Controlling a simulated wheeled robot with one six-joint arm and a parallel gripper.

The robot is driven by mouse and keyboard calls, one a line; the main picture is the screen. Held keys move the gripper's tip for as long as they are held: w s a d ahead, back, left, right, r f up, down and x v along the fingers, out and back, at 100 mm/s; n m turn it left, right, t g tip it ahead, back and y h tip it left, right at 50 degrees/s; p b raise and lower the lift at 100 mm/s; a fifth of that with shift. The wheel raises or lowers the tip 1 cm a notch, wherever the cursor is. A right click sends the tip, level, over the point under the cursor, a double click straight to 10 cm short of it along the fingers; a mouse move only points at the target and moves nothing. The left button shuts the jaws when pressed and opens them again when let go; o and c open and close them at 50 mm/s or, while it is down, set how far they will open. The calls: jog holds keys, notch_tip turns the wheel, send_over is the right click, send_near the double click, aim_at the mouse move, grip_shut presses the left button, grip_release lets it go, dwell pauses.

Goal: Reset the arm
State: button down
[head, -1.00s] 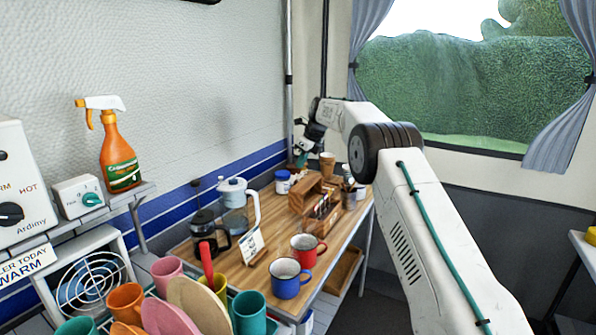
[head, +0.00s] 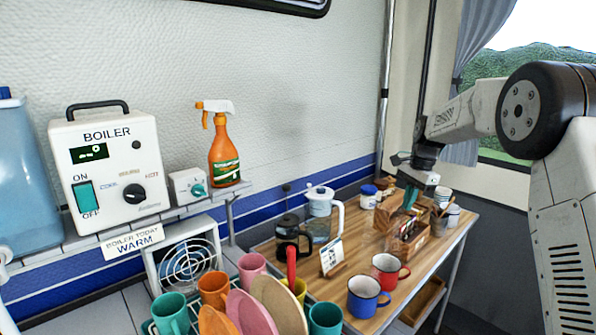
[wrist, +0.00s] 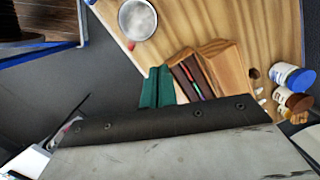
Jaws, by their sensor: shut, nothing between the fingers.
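My gripper (head: 409,198) hangs at the end of my raised white arm on the right of the head view. It points down over the far part of the wooden table, in front of or above the wooden organizer (head: 409,246). Its teal fingers also show in the wrist view (wrist: 157,88), side by side and shut with nothing between them. The organizer (wrist: 222,66) lies just beside the fingers in that view. Whether the fingertips touch it I cannot tell.
A red mug (head: 385,279), blue mug (head: 363,304), white-lidded kettle (head: 321,212) and French press (head: 288,236) stand on the table. A boiler (head: 107,168) and orange spray bottle (head: 223,155) are on the left shelf. Colourful cups and plates fill the front.

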jog(key=s+a+r+n, duration=0.2)
jog(key=s+n, duration=0.2)
jog(key=s, duration=1.2)
jog(key=s+a+r+n+t+h, duration=0.1)
jog(key=s+n, duration=0.4)
jog(key=s, duration=1.2)
jog(key=s+a+r+n+h, duration=0.1)
jog(key=s+a+r+n, duration=0.1)
jog(key=s, duration=1.5)
jog(key=shift+a+r+n, duration=0.3)
jog(key=shift+r+n, duration=0.3)
jog(key=shift+n, duration=0.6)
